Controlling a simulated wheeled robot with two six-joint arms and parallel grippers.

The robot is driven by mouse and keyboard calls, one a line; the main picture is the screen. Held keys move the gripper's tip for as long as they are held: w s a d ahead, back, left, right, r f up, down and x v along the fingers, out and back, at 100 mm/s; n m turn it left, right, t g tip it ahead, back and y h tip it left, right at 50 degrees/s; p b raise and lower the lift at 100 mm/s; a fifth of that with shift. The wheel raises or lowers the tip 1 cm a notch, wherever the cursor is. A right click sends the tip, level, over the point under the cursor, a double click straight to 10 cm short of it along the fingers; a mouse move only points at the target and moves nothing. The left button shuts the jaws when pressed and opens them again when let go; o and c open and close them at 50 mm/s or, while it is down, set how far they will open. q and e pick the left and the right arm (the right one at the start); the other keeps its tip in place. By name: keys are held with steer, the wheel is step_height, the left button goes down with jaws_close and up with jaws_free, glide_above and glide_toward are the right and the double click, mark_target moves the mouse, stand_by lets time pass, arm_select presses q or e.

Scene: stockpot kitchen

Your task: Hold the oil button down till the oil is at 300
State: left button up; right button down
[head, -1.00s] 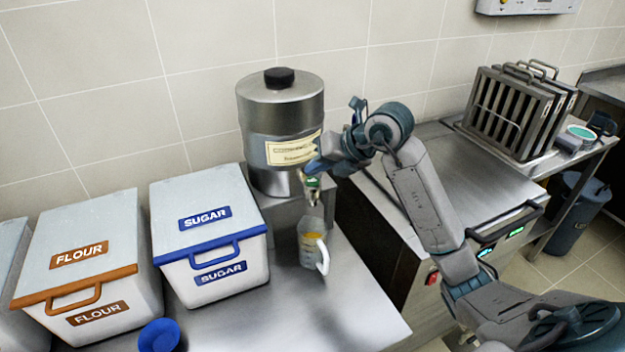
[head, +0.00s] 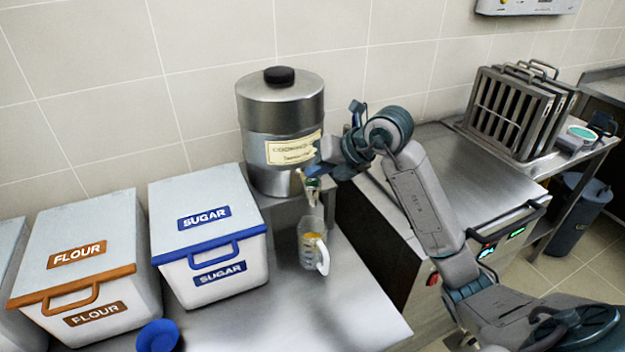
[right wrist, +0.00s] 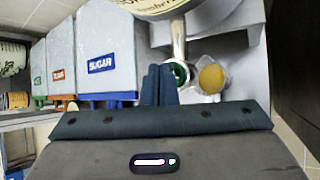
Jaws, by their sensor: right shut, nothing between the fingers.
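A steel oil dispenser (head: 282,105) with a black lid knob and a cream label stands on a raised steel stand against the wall. Its tap carries a green button (right wrist: 180,72), partly covered by my fingers in the right wrist view. A clear measuring jug (head: 311,240) with a white handle stands upright under the tap. Yellow oil (right wrist: 212,78) shows in it; its level against the marks is too small to read. My right gripper (right wrist: 160,84) is shut and empty, its fingertips at the button. I cannot tell whether they press it. My left gripper is out of view.
A sugar bin (head: 208,230) and a flour bin (head: 80,255) stand left of the jug. A blue round object (head: 158,336) lies at the counter's front. A steel cabinet (head: 455,185) with lit displays stands right, and a rack (head: 515,110) behind it. Counter right of the jug is clear.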

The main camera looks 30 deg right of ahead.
mark_target(317, 181)
steer(key=shift+f, duration=0.4)
steer(key=shift+r, duration=0.1)
stand_by(0.7)
steer(key=shift+r+p, duration=0.4)
steer(key=shift+r, duration=0.4)
steer(key=shift+r, duration=0.15)
step_height(317, 181, up, 5)
steer(key=p, duration=0.3)
steer(key=shift+p, duration=0.4)
steer(key=shift+f, duration=0.2)
